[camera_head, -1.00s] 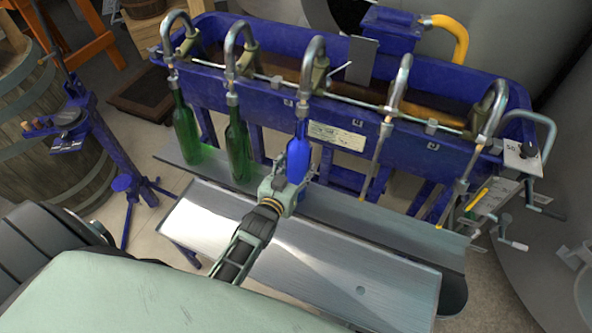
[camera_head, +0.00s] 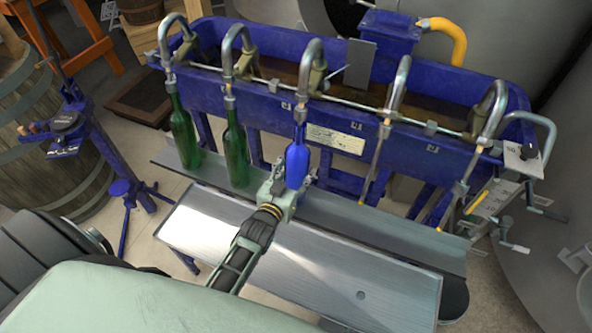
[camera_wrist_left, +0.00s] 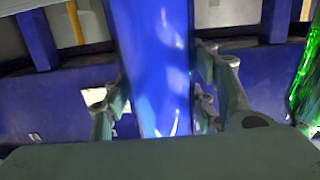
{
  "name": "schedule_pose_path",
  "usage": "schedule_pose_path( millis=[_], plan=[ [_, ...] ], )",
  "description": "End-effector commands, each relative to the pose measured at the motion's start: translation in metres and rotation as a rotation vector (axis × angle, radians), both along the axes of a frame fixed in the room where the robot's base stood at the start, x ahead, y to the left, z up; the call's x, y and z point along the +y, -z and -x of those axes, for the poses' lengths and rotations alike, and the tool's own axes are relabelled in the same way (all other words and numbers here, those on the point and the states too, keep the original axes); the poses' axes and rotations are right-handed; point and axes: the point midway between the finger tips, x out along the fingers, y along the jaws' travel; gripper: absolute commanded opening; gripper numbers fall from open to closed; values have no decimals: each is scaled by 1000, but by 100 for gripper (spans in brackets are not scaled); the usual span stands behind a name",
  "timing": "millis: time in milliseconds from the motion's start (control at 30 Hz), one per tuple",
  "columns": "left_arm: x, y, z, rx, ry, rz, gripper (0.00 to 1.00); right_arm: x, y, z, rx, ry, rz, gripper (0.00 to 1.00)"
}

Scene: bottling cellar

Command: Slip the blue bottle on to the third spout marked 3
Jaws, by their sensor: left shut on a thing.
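The blue bottle (camera_head: 297,166) stands upright under the third spout (camera_head: 312,52), counted from the left. Its mouth is at the lower tip of that spout; I cannot tell whether the tip is inside the neck. My left gripper (camera_head: 284,190) is shut on the lower part of the bottle. In the left wrist view the blue bottle (camera_wrist_left: 152,70) fills the middle between the fingers of the left gripper (camera_wrist_left: 160,112). No number 3 is readable. My right gripper is not in view.
Two green bottles (camera_head: 181,135) (camera_head: 236,150) stand under the first and second spouts. The fourth (camera_head: 400,80) and fifth spouts (camera_head: 495,100) have no bottle. A metal shelf (camera_head: 350,228) runs below the spouts of the blue trough (camera_head: 455,115). A blue stand (camera_head: 110,150) is at left.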

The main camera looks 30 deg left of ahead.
Motion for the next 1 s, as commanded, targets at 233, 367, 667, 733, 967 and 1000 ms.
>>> schedule_pose_path(
  millis=[233,367,667,733,967,1000],
  plan=[
    [0,2,0,-6,0,0,10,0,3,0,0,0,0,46],
    [0,4,0,-6,0,0,10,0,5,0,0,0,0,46],
    [0,8,0,-6,0,0,10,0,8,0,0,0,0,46],
    [0,9,1,-6,0,0,10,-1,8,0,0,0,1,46],
    [0,12,1,-6,0,0,10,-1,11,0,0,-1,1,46],
    [0,12,1,-7,0,0,54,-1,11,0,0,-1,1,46]
  ],
)
